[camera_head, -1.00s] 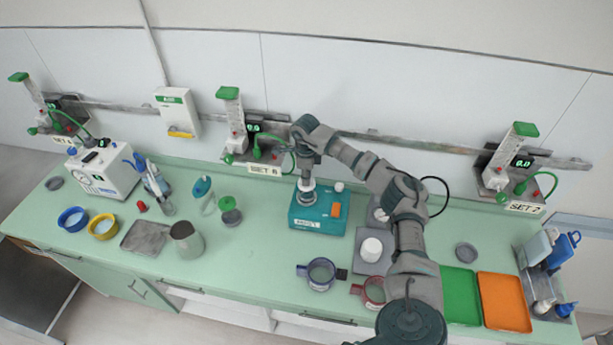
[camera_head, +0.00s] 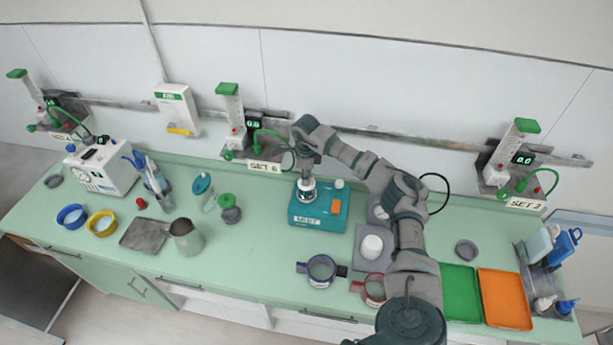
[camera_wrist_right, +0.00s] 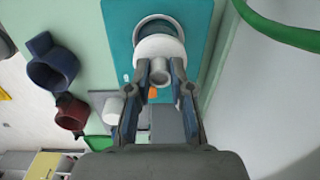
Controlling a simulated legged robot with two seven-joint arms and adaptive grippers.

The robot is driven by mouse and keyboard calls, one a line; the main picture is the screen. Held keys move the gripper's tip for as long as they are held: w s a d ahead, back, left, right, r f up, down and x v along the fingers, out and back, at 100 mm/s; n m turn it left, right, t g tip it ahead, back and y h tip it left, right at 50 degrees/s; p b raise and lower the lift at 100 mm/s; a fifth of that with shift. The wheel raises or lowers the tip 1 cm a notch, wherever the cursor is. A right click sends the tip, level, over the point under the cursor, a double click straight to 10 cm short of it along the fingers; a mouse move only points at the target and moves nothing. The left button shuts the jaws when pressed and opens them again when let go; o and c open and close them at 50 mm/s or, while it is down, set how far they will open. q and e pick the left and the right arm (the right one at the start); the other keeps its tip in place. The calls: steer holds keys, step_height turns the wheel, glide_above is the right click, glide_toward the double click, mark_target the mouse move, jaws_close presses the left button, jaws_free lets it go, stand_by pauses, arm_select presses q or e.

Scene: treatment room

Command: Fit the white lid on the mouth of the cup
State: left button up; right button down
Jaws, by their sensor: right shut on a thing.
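My right gripper (camera_wrist_right: 160,85) is shut on the grey knob of the white lid (camera_wrist_right: 158,50), with one finger on each side. In the head view, the right gripper (camera_head: 307,176) points down above the teal box (camera_head: 318,216). A round grey vessel (camera_head: 307,195), apparently the cup, stands on this box beneath the lid. I cannot tell whether lid and cup touch. The lid hides much of the mouth. My left gripper is not in view.
A blue handled cup (camera_head: 321,270) and a red one (camera_head: 373,290) stand near the front edge. A white cylinder (camera_head: 372,246) stands right of the box. A metal jug (camera_head: 186,238) is at left. Green (camera_head: 460,293) and orange (camera_head: 504,300) trays lie at right.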

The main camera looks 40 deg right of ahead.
stand_by(0.4)
steer(key=c, duration=0.9)
jaws_free()
steer(key=shift+c, duration=0.2)
steer(key=shift+r, duration=0.1)
steer(key=shift+r+p, duration=2.8)
steer(key=shift+r, duration=0.65)
steer(key=shift+f, duration=0.1)
